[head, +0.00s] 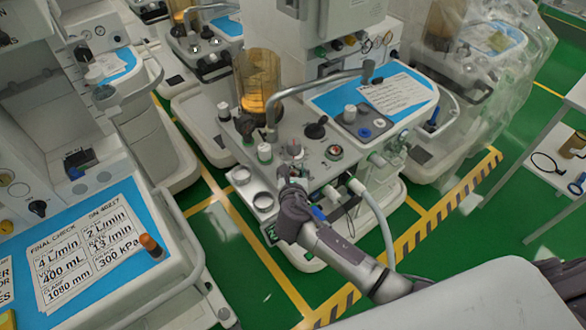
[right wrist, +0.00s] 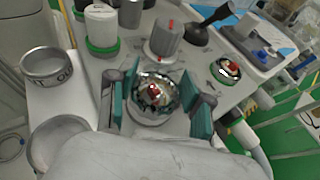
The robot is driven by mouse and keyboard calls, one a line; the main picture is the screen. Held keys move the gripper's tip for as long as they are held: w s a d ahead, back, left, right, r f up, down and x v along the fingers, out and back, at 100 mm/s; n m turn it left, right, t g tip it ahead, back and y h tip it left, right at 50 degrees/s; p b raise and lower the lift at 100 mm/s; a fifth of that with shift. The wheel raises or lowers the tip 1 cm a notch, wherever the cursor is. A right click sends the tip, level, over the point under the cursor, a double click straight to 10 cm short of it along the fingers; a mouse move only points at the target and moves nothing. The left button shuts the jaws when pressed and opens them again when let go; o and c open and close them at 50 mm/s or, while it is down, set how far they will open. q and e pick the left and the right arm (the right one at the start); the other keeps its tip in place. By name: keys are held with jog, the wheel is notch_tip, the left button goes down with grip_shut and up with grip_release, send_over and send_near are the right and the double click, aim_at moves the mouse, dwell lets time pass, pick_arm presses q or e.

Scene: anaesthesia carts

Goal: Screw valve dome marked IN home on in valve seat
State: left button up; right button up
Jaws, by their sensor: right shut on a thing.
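A shiny chrome dome (right wrist: 155,88) with a red spot in its middle sits between my right gripper's teal-padded fingers (right wrist: 160,103) in the right wrist view. My right gripper (head: 291,180) is shut on it, over the front of the middle cart's top. No IN marking is readable on the dome. The seat under it is hidden by the dome and the fingers. My left gripper is not in view.
Two metal rings stand left of the gripper, one lettered (right wrist: 48,64) and one nearer (right wrist: 62,141). A grey knob with a red mark (right wrist: 165,40), a green-based white knob (right wrist: 101,28) and a black lever (head: 316,129) stand close behind. A pale hose (head: 372,210) hangs at right.

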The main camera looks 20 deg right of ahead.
jog(key=shift+f+b, duration=0.35)
jog(key=shift+f, duration=0.2)
jog(key=o, duration=1.1)
jog(key=shift+o, duration=0.2)
jog(key=v, duration=1.2)
jog(key=shift+a, duration=0.1)
